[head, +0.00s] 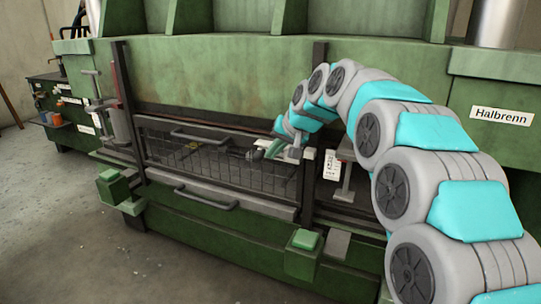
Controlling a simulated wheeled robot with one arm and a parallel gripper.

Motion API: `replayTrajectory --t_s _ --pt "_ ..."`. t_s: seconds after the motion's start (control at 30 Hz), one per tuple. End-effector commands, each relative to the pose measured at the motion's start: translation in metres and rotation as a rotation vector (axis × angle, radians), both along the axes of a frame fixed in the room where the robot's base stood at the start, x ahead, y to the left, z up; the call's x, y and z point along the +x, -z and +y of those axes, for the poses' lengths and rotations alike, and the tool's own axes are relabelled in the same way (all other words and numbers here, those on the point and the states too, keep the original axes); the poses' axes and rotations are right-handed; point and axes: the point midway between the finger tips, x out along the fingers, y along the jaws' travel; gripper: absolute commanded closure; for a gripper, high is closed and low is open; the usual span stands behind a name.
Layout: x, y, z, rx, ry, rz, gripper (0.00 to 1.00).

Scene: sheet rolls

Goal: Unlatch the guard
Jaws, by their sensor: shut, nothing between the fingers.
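The guard (215,168) is a dark wire-mesh panel across the front of the green machine. It stands between two dark uprights, with one grey handle (200,138) at its top and another (206,198) on the grey bar below it. My gripper (272,150) is at the upper right part of the guard, near the right upright. Its fingers are shut with nothing between them. A small yellowish-dark part (252,155) shows just left of the fingertips; I cannot tell if it is the latch. My wrist hides part of the guard's top right edge.
Two green boxes (113,185) and (304,250) stick out in front of the machine. A white tag (331,165) hangs right of the right upright (308,180). A dark bench (62,105) with bottles stands at the left. The floor at lower left is clear.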

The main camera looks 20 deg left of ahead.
Motion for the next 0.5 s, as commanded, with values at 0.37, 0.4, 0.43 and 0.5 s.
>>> replayTrajectory --t_s 0.37,0.4,0.43,0.5 --pt "-0.022 -0.052 -0.042 0.0 0.006 -0.001 1.0" --pt "-0.023 -0.054 -0.044 -0.001 0.005 0.0 1.0" --pt "-0.024 -0.055 -0.046 -0.002 0.005 0.001 1.0" --pt "-0.025 -0.057 -0.048 -0.002 0.005 0.002 1.0"
